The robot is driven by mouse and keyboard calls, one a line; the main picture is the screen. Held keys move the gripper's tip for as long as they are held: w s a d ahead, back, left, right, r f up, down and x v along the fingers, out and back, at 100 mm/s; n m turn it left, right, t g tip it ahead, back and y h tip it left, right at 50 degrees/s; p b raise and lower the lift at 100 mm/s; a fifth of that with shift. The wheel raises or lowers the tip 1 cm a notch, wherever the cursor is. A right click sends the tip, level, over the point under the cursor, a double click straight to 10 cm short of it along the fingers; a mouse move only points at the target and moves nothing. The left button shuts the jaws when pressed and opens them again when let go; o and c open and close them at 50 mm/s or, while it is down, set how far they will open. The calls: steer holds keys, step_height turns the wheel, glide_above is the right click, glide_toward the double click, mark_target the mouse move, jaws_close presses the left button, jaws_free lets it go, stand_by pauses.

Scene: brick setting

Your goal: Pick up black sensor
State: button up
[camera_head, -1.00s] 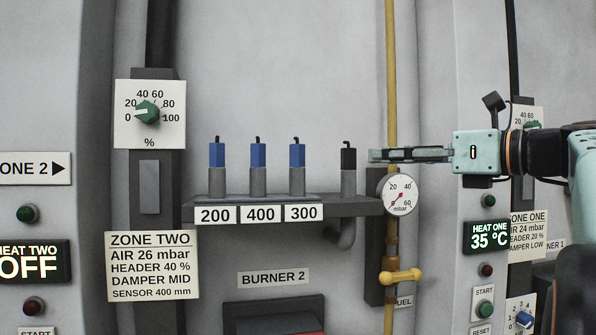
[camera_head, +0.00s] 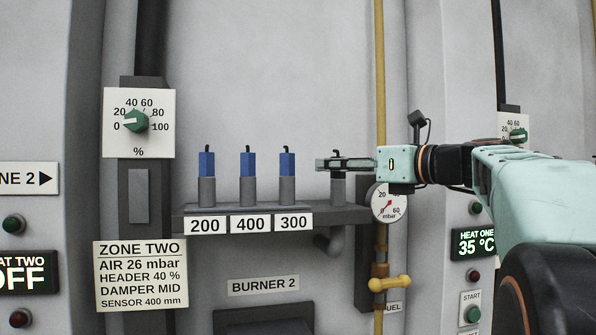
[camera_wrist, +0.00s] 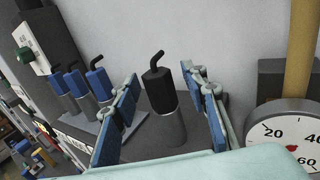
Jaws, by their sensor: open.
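The black sensor (camera_wrist: 159,90) stands upright in a grey cylindrical holder at the right end of a dark shelf (camera_head: 350,214). Its bent black tip shows in the wrist view. In the head view my gripper (camera_head: 326,164) is level with the sensor and mostly covers it; only its tip shows above the fingers. In the wrist view my gripper (camera_wrist: 164,128) is open, with one blue-padded finger on each side of the sensor. Gaps show between the sensor and both fingers, so it does not look gripped.
Three blue sensors (camera_head: 247,164) stand in holders to the left, above labels 200, 400 and 300. A pressure gauge (camera_head: 389,203) and a yellow pipe (camera_head: 380,90) are close on the right. The grey wall (camera_head: 270,70) above the shelf is clear.

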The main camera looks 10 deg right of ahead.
jaws_close()
stand_by(0.4)
